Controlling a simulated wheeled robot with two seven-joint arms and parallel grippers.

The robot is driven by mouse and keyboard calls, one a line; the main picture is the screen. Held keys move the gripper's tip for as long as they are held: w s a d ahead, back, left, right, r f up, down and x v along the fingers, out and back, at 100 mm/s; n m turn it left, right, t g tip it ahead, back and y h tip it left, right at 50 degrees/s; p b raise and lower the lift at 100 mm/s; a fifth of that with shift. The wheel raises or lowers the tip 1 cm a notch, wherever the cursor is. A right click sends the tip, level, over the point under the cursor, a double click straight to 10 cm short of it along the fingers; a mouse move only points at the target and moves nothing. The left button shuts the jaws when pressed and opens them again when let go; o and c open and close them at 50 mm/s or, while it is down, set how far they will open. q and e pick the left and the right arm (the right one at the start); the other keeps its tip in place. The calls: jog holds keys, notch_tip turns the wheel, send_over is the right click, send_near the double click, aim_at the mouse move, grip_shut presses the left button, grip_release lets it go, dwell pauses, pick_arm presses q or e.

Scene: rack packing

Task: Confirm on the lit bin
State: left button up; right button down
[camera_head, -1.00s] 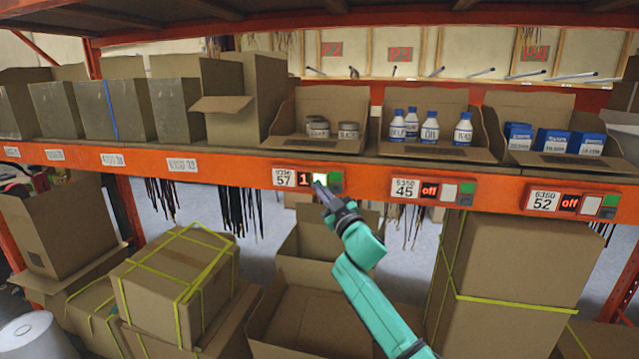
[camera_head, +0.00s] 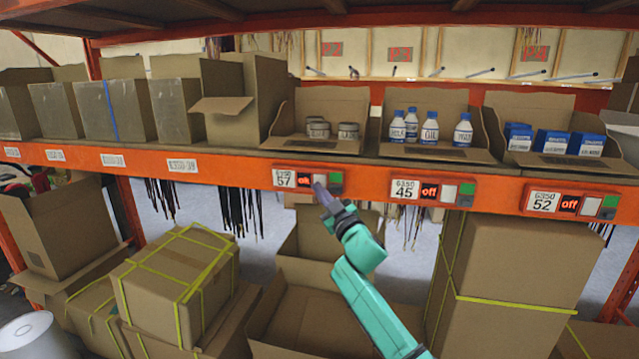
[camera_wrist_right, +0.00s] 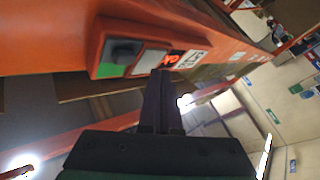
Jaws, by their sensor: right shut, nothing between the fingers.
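The module of bin 57 (camera_head: 308,181) is on the orange shelf beam, below an open carton with grey tins (camera_head: 317,128). Its display (camera_head: 304,181) reads "off" in red, and its pale button (camera_head: 320,178) is unlit. It also shows in the right wrist view, with the button (camera_wrist_right: 150,62) beside the red display (camera_wrist_right: 172,56). My right gripper (camera_head: 319,186) is shut and empty, its tips at the button's lower part. In the right wrist view the fingertips (camera_wrist_right: 160,74) are close by the button; I cannot tell whether they touch. My left gripper is not in view.
The modules of bins 45 (camera_head: 432,189) and 52 (camera_head: 571,203) also read "off". Their cartons above hold white bottles (camera_head: 429,130) and blue boxes (camera_head: 553,142). Below the beam are open cartons and a strapped box (camera_head: 180,280).

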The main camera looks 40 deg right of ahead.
jog(key=shift+s+a, duration=0.15)
jog(key=shift+s+a+p, duration=0.25)
jog(key=shift+s+a, duration=0.5)
jog(key=shift+a, duration=0.3)
jog(key=shift+s+a+p, duration=0.2)
jog(key=shift+s+a, duration=0.5)
jog(key=shift+a, duration=0.35)
